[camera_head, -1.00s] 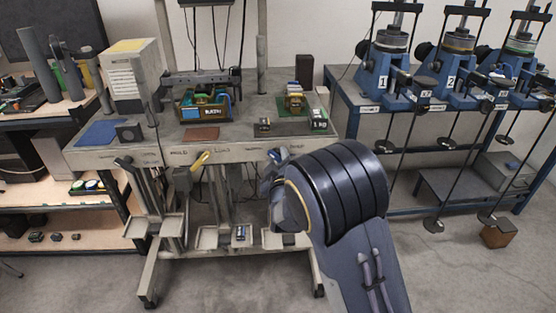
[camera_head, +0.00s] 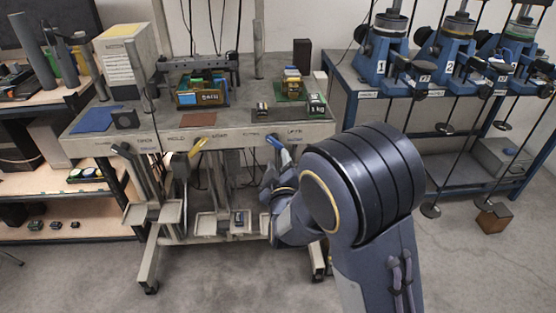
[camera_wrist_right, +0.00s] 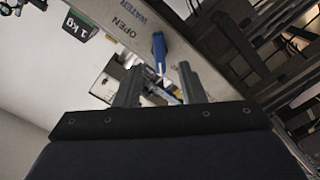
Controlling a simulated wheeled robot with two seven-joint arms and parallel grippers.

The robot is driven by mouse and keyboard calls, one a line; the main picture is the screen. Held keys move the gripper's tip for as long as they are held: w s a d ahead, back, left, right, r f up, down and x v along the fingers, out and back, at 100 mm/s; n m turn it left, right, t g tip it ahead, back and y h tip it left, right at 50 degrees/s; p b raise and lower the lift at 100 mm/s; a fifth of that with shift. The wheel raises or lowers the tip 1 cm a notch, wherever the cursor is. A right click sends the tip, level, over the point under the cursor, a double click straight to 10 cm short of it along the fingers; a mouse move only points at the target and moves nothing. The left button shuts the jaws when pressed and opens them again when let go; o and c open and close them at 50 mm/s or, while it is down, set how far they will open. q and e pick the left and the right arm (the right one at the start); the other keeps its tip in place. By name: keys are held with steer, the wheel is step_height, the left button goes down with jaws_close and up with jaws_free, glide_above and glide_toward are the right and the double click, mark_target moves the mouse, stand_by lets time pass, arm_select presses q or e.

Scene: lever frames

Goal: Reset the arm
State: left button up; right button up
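A blue lever handle (camera_head: 279,149) sticks out under the right part of the bench's front edge. A yellow lever handle (camera_head: 197,147) sticks out further left. My right gripper (camera_head: 268,186) is below and a little left of the blue handle in the head view, partly hidden by its own wrist. In the right wrist view my gripper's two fingers (camera_wrist_right: 160,84) stand apart with nothing clearly held between them. The blue handle (camera_wrist_right: 158,50) shows just beyond the fingertips there, beside the words OPEN and WATER. My left gripper is not in view.
The grey bench (camera_head: 150,148) carries a green 1 kg block (camera_head: 316,104), small boxes and a blue mat (camera_head: 97,119). Small trays (camera_head: 210,225) sit low under it. A blue table (camera_head: 345,105) with numbered presses stands at right. The front floor is clear.

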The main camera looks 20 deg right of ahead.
steer(key=s+d+r+m+g+y+p, duration=0.1)
steer(key=s+r+m+g+y+p, duration=0.1)
steer(key=s, duration=0.8)
steer(key=s+d+r+m+g+y+p, duration=0.2)
steer(key=s+r+m+g+p, duration=0.2)
steer(key=s, duration=0.7)
steer(key=s+d+r+m+g+y+p, duration=0.1)
steer(key=s+g+p, duration=0.4)
steer(key=s, duration=0.6)
step_height(320, 180, up, 2)
steer(key=shift+s+d+r+m+g+y, duration=0.2)
steer(key=shift+m+g+y, duration=0.3)
steer(key=shift+m+y, duration=0.45)
